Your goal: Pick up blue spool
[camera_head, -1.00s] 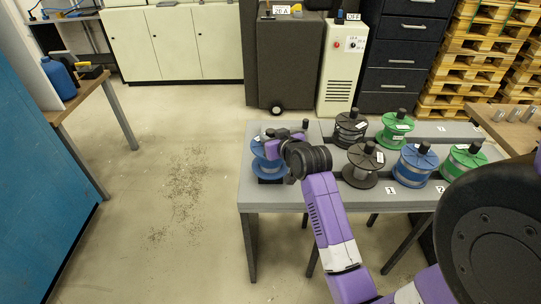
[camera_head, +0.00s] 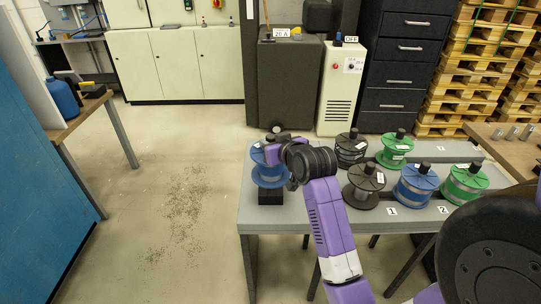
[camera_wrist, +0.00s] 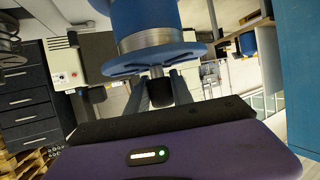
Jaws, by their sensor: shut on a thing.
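The blue spool (camera_head: 265,176) is at the left end of the grey table, above a black block (camera_head: 270,197). It seems raised a little clear of the block. My gripper (camera_head: 275,143) is at the spool's top, partly hidden by my arm. In the wrist view, the blue spool (camera_wrist: 160,40) appears inverted, and my gripper's fingers (camera_wrist: 158,88) are shut on its black top knob.
Another blue spool (camera_head: 417,183), green spools (camera_head: 394,150) and black spools (camera_head: 362,183) stand to the right on the table (camera_head: 330,217). Dark cabinets and a grey machine (camera_head: 290,85) stand behind. The floor left of the table is clear except for scattered debris.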

